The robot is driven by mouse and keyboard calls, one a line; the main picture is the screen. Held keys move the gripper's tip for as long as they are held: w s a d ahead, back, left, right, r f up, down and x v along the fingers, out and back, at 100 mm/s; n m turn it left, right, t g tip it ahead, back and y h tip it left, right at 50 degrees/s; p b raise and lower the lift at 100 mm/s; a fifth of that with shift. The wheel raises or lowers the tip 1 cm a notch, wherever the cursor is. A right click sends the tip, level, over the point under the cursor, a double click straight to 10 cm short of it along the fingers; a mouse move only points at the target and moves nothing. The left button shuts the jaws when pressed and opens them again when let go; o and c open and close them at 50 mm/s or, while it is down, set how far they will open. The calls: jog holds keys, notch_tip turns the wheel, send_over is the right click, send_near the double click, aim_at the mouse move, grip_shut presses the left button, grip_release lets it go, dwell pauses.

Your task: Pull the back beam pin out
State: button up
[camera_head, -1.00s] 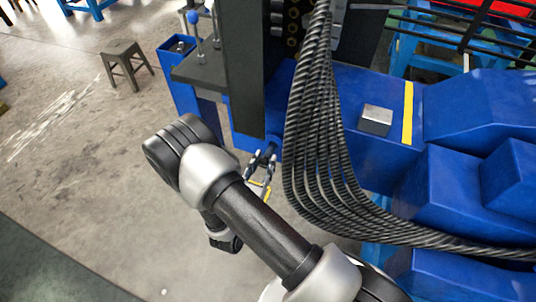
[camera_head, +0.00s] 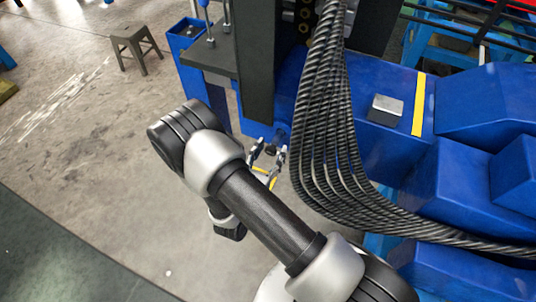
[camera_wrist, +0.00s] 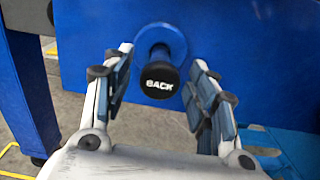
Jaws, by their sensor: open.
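The back beam pin (camera_wrist: 159,79) shows in the wrist view as a round black knob marked "BACK" on a blue shank. It sticks out of the face of the blue beam (camera_wrist: 225,30). My gripper (camera_wrist: 158,85) is open, with one finger on each side of the knob and a visible gap to both. In the head view my gripper (camera_head: 268,150) is at the end of the blue beam, and the dark knob (camera_head: 271,150) shows small between its fingers.
A thick bundle of black cables (camera_head: 330,130) hangs close to the right of my gripper. A dark upright post (camera_head: 256,70) stands just behind it. A grey block (camera_head: 385,108) sits on the blue machine. Open concrete floor (camera_head: 90,150) lies to the left, with a stool (camera_head: 134,45).

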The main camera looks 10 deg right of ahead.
jog(key=v, duration=1.2)
jog(key=s+d+r+m+g+h+b, duration=0.1)
jog(key=s+d+r+m+g, duration=0.2)
jog(key=d+r+m+g, duration=0.4)
jog(key=s+d+r+m+g+h+b, duration=0.1)
jog(key=s+d+r+m+g, duration=0.3)
jog(key=d+r+m+g, duration=0.45)
jog(key=s+a+r+m+t+y+b, duration=0.1)
jog(key=s+a+r+m+t+y, duration=0.4)
jog(key=m+y, duration=0.7)
jog(key=shift+s+a+r+m+t+y+b, duration=0.35)
jog(key=shift+s+r+m, duration=0.3)
jog(key=shift+s+r, duration=0.75)
